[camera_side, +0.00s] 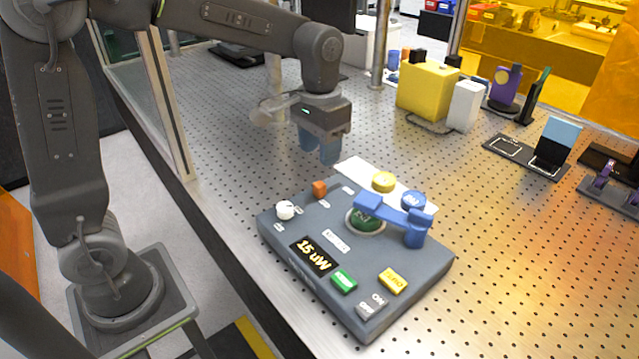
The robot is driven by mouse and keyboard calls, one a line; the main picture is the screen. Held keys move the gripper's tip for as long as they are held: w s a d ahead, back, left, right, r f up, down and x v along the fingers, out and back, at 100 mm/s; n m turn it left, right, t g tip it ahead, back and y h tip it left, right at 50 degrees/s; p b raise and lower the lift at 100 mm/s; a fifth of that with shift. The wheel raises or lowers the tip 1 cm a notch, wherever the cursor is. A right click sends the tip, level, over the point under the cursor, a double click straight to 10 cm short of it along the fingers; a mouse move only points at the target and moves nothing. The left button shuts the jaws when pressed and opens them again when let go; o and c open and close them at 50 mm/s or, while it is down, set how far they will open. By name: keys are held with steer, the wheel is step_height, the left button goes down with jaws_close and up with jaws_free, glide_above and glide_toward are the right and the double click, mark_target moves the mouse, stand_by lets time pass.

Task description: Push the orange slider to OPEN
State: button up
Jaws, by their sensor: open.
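The orange slider (319,188) is a small block near the back left edge of the grey control box (290,258). Small white labels lie near it, too small to read, so I cannot tell which position it stands at. My gripper (320,150) hangs above and behind the box with its blue fingers pointing down. It is open and empty, above the slider in the picture and apart from it.
A yellow block (428,90) stands farther back.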

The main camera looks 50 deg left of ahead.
mark_target(319, 184)
step_height(319, 184, down, 9)
steer(key=shift+r, duration=0.2)
steer(key=shift+c, duration=0.5)
jaws_close()
